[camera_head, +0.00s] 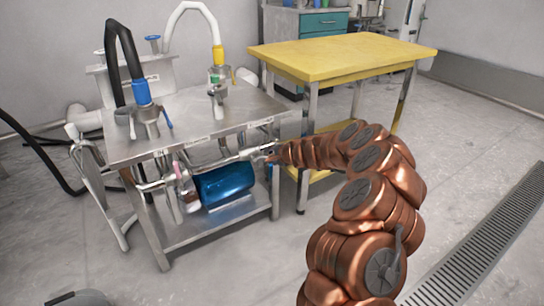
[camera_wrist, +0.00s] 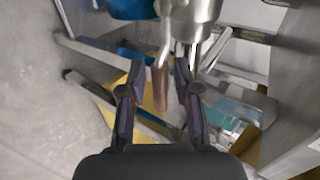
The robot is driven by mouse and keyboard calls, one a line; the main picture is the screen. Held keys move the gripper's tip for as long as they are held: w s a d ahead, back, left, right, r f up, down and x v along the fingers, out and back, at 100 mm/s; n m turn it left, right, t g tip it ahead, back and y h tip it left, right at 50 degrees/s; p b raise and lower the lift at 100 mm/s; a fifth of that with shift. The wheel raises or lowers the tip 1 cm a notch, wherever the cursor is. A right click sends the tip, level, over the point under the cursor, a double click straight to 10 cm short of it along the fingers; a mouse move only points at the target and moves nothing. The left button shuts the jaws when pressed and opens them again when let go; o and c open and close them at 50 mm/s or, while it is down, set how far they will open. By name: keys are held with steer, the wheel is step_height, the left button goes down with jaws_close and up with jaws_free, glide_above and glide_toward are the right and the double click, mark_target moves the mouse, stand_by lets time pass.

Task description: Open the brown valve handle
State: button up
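The brown valve handle (camera_wrist: 160,88) shows in the wrist view as a short brown lever below a shiny steel valve body (camera_wrist: 188,12). My gripper (camera_wrist: 160,70) is open, with one dark finger on each side of the handle. Gaps show between the fingers and the handle, so they appear apart from it. In the head view my gripper (camera_head: 272,157) is small at the right end of the steel pipe (camera_head: 225,161) under the steel table. The brown handle cannot be made out there.
The steel table (camera_head: 185,130) carries hose fittings, with a blue cylinder (camera_head: 226,182) on its lower shelf. A yellow table (camera_head: 340,55) stands close on the right, behind my arm. A floor grate (camera_head: 480,250) runs along the right.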

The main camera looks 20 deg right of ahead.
steer(key=shift+o, duration=0.2)
steer(key=shift+s+r, duration=0.1)
steer(key=shift+s+d+r, duration=0.1)
steer(key=shift+s+r, duration=0.1)
steer(key=shift+r, duration=0.05)
steer(key=v, duration=1.1)
steer(key=shift+s, duration=0.1)
